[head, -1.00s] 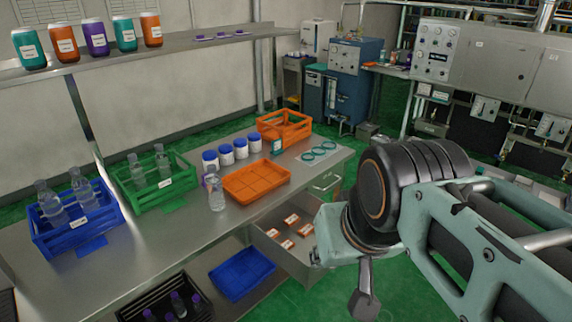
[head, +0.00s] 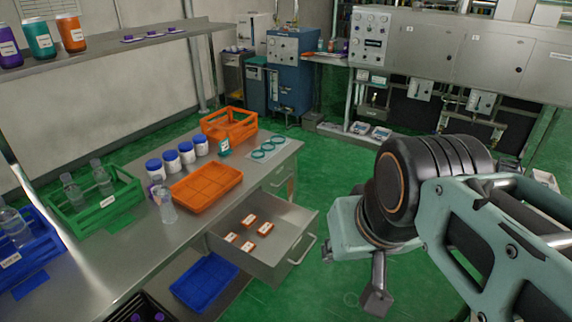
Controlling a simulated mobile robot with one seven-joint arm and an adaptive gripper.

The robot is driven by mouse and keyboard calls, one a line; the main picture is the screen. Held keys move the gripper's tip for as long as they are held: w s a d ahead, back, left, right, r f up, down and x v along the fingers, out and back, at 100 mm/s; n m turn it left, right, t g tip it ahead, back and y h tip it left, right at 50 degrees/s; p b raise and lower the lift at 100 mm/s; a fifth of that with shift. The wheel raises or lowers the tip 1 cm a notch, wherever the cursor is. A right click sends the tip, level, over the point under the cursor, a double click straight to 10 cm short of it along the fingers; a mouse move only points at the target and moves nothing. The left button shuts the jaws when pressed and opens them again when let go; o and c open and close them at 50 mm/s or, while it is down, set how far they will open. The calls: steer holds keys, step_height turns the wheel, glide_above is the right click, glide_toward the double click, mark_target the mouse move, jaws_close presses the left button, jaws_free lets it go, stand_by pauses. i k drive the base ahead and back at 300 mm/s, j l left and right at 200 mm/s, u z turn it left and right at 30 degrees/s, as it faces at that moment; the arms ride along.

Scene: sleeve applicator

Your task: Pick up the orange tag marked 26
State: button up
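Several small orange tags with white labels lie in the open metal drawer (head: 290,216) under the bench. One tag (head: 249,219) is at the back, one (head: 265,229) at the right, one (head: 231,237) at the left and one (head: 247,246) nearest the front. Their numbers are too small to read, so I cannot tell which is 26. My gripper (head: 376,290) shows only in part, as a dark grey piece below my arm's end, right of the drawer and apart from it. Its fingertips cannot be made out, nor whether it holds anything.
The bench holds an orange tray (head: 205,187), an orange crate (head: 229,125), a green crate (head: 98,203), a blue crate (head: 28,238), white jars with blue lids and a clear bottle (head: 166,205). A blue tray (head: 204,282) sits below. Green floor right of the drawer is open.

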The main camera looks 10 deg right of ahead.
mark_target(251, 218)
steer(key=u, duration=1.95)
steer(key=l+z, duration=0.15)
steer(key=z, duration=0.25)
steer(key=k+l+z, duration=0.1)
steer(key=z, duration=0.35)
steer(key=l+z, duration=0.25)
steer(key=z, duration=0.15)
